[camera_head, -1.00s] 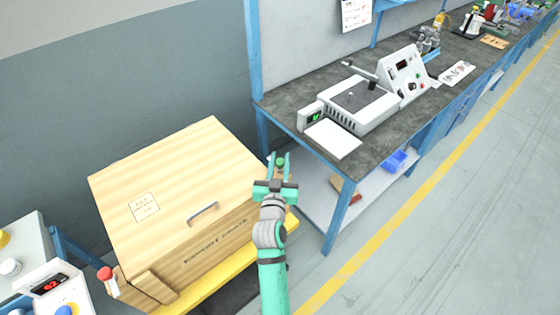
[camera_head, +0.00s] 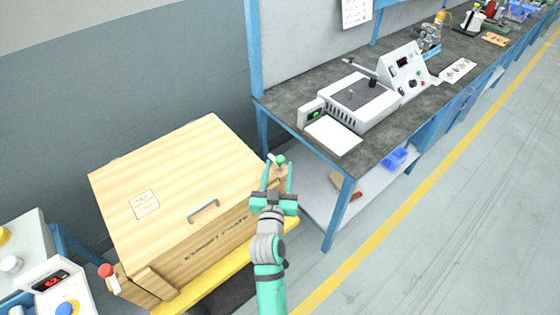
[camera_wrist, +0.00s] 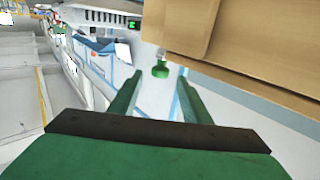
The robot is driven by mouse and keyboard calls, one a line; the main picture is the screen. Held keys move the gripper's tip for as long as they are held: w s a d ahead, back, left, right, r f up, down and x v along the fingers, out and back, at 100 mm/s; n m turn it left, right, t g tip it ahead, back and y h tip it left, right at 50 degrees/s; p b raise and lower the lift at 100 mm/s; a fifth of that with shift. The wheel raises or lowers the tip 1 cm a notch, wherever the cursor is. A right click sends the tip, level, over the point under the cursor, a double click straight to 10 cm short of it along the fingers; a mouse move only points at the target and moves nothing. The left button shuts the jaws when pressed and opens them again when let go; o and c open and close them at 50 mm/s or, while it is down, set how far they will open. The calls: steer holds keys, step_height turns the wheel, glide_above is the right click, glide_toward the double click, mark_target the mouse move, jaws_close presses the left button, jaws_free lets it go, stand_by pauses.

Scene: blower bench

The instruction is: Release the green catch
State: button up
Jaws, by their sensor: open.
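The green catch (camera_head: 281,159) is a round green knob at the right end of the wooden crate (camera_head: 165,170). A small pale part shows just left of the knob. My gripper (camera_head: 277,168) is open and points at the knob. In the wrist view, the green knob (camera_wrist: 160,70) appears between the two green fingertips (camera_wrist: 158,84), with space on both sides and nothing held. I cannot tell how far beyond the tips it is. A red knob (camera_head: 105,271) stands at the crate's left end. The crate's lid looks shut, with a grey handle (camera_head: 203,211) in front.
The crate stands on a yellow base (camera_head: 205,272). A dark workbench (camera_head: 290,100) with a blue frame and instruments is close on the right. A grey device with a red display (camera_head: 50,285) is at the lower left. Open floor lies right of the yellow line.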

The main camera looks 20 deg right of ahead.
steer(key=v, duration=0.6)
stand_by(0.5)
